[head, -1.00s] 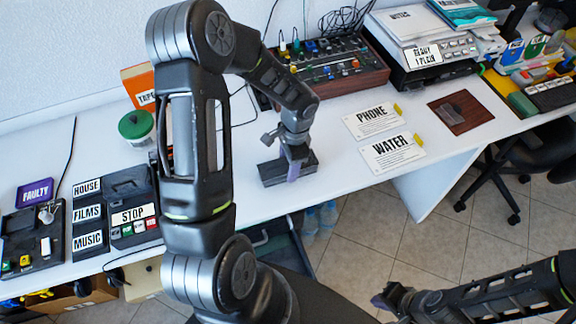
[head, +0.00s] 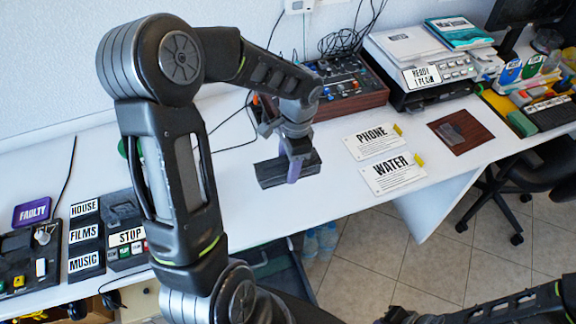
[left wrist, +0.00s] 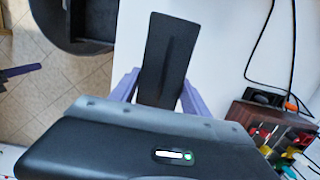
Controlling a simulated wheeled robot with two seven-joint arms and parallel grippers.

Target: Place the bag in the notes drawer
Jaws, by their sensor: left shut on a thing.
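My left gripper (head: 293,172) has purple fingers and is shut on a flat black bag-like thing (head: 270,172), over the front part of the white table. In the left wrist view this black thing (left wrist: 165,50) stands out between the purple fingers and has a ridge along its middle. I cannot tell whether it touches the table. My right gripper (head: 398,315) is at the bottom edge, mostly cut off. No drawer labelled for notes can be read. A dark open container (head: 283,272) shows below the table edge, partly hidden by my left arm.
PHONE (head: 375,141) and WATER (head: 392,173) cards lie right of the left gripper, beside a brown board (head: 460,132). A mixer (head: 347,87) and printer (head: 421,73) stand behind.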

